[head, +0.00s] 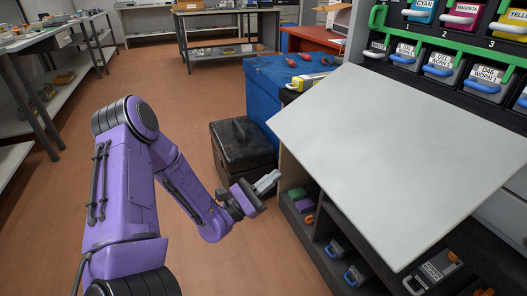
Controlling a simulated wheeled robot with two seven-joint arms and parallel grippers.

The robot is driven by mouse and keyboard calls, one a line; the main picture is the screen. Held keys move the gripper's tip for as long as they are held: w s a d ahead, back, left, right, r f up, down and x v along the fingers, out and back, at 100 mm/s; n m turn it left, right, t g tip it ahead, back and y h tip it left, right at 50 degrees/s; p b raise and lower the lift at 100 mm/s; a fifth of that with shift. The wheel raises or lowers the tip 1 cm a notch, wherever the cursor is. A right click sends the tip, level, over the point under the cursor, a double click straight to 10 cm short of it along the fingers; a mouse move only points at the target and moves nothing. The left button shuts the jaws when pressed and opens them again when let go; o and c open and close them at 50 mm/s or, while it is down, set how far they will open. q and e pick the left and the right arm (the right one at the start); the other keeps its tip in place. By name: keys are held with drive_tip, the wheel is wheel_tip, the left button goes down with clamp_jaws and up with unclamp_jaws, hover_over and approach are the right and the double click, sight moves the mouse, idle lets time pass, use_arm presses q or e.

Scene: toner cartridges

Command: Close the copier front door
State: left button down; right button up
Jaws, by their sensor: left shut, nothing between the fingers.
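The copier front door (400,150) is a large pale grey panel at the right. It hangs open and tilted, sloping down toward me from below the cartridge bay. Above it the toner cartridges show, with a cyan one (422,10) and a magenta one (463,14) in the upper row, and worn drum units (440,62) below. My left gripper (268,183) is shut and empty, at the left of the door's lower left edge and apart from it as far as I can see. My right gripper is out of view.
Under the door, a dark shelf (318,238) holds several cartridges. A black case (242,147) stands behind my left gripper, beside a blue cabinet (262,88) with red-handled tools on top. The floor (205,85) at the left is clear up to the benches.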

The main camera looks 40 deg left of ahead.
sight(297, 136)
use_arm(q)
wheel_tip(297, 136, up, 5)
drive_tip(key=s+n+t+h, duration=0.2)
drive_tip(key=n, duration=0.1)
drive_tip(key=p+x, duration=0.3)
drive_tip(key=x, duration=0.8)
drive_tip(key=shift+w+a+f+p, duration=0.1)
drive_tip(key=shift+w+a+p, duration=0.05)
drive_tip(key=shift+w+p, duration=0.15)
drive_tip(key=shift+m, duration=0.3)
wheel_tip(297, 136, up, 7)
drive_tip(key=p, duration=0.6)
drive_tip(key=shift+s+p, duration=0.2)
drive_tip(key=shift+p, duration=0.2)
drive_tip(key=shift+f, duration=0.2)
drive_tip(key=shift+w+f, duration=0.1)
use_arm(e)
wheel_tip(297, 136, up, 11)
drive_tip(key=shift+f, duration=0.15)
